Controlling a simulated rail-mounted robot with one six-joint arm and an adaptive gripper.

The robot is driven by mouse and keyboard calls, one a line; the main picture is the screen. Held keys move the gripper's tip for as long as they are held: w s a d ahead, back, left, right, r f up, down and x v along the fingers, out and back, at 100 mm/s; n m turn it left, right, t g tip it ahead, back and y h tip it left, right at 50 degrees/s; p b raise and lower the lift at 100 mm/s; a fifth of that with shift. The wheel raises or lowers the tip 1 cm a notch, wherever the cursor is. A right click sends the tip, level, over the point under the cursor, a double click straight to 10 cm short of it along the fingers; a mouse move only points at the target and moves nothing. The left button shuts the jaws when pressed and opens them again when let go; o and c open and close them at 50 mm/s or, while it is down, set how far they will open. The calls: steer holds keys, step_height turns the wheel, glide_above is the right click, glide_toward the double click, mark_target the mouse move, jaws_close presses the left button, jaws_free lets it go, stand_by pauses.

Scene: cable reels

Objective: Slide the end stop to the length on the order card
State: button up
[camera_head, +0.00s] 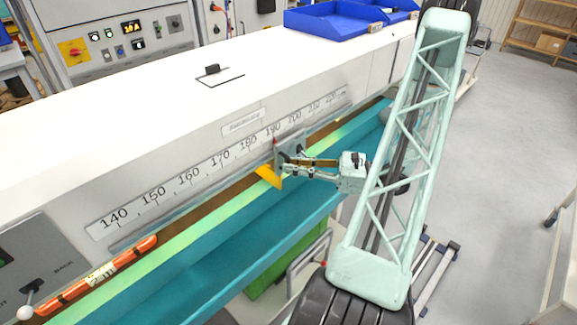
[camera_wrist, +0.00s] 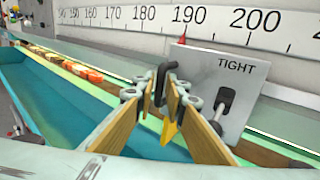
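The end stop is a grey plate (camera_head: 291,147) on the rail below the length scale (camera_head: 188,176). In the wrist view its plate (camera_wrist: 222,80) reads TIGHT and carries a dark lever. Its red pointer (camera_wrist: 183,36) stands close to 190, slightly left of it. A yellow piece (camera_head: 268,177) juts from its lower front. My gripper (camera_head: 296,163) is at the end stop, its two tan-padded fingers (camera_wrist: 163,92) on either side of a black handle (camera_wrist: 165,68). Whether the pads press on it I cannot tell. No readable order card shows.
A teal trough (camera_head: 225,240) runs along the bench front. A dark-outlined pad with a black clip (camera_head: 212,70) lies on the white top. Blue bins (camera_head: 335,20) stand at the back.

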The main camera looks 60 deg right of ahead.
steer(key=shift+w+a, duration=0.25)
steer(key=shift+w, duration=0.25)
jaws_close()
steer(key=shift+a, duration=0.1)
